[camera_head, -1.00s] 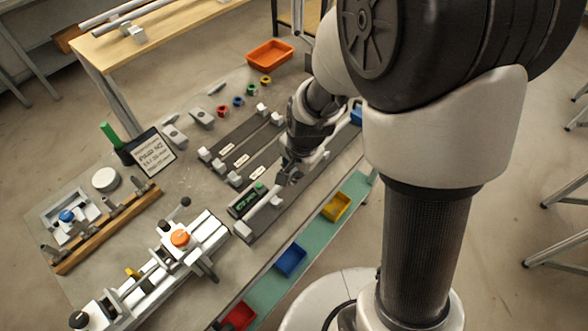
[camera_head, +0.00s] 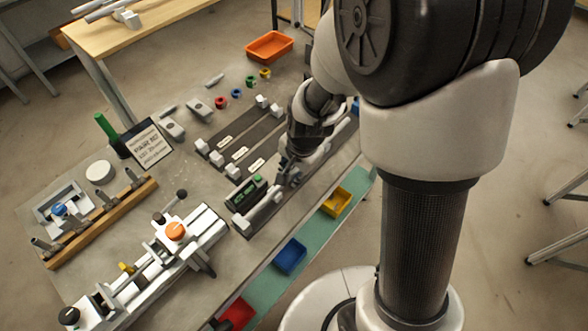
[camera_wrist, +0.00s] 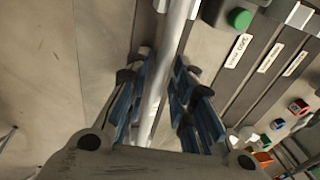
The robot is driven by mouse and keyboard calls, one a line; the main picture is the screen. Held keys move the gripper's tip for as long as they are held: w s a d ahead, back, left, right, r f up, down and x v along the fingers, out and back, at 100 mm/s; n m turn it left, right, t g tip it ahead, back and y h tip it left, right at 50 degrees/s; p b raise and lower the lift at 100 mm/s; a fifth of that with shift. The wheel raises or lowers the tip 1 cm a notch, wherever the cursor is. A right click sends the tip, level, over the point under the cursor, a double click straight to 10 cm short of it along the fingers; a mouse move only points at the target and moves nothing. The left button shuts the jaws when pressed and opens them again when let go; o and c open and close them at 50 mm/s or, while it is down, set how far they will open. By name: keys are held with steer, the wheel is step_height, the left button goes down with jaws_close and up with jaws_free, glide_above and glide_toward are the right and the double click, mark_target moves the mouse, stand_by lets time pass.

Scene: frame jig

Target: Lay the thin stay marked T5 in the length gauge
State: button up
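The length gauge (camera_head: 242,233) is a dark strip along the table's front edge, with a pale end block and a small green display (camera_head: 246,193) beside it. A slim silver rod (camera_head: 263,211), apparently the thin stay, lies lengthwise along the gauge; no T5 mark is legible. In the wrist view the rod (camera_wrist: 179,22) runs between the blue-padded fingers of my gripper (camera_wrist: 159,75). The fingers look open, with narrow gaps beside the rod. In the head view my gripper (camera_head: 287,173) is low over the gauge; its tips and the rod's far end are hidden.
Labelled dark rails (camera_head: 268,128) with white blocks lie behind the gauge. A clamp fixture with an orange knob (camera_head: 175,231) stands to the left. Blue (camera_head: 290,257), yellow (camera_head: 336,202) and red (camera_head: 238,315) bins line the front. An orange tray (camera_head: 269,46) is at the back.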

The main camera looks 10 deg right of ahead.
steer(key=shift+o, duration=1)
steer(key=v, duration=1.2)
steer(key=s+d+r+n+t, duration=0.1)
steer(key=s+r+n, duration=0.3)
steer(key=s, duration=0.4)
steer(key=s+d+r+n+t, duration=0.1)
steer(key=s+r+n, duration=0.4)
steer(key=s, duration=0.3)
steer(key=shift+s+n+h, duration=0.2)
steer(key=shift+n+h, duration=0.2)
steer(key=shift+n, duration=0.5)
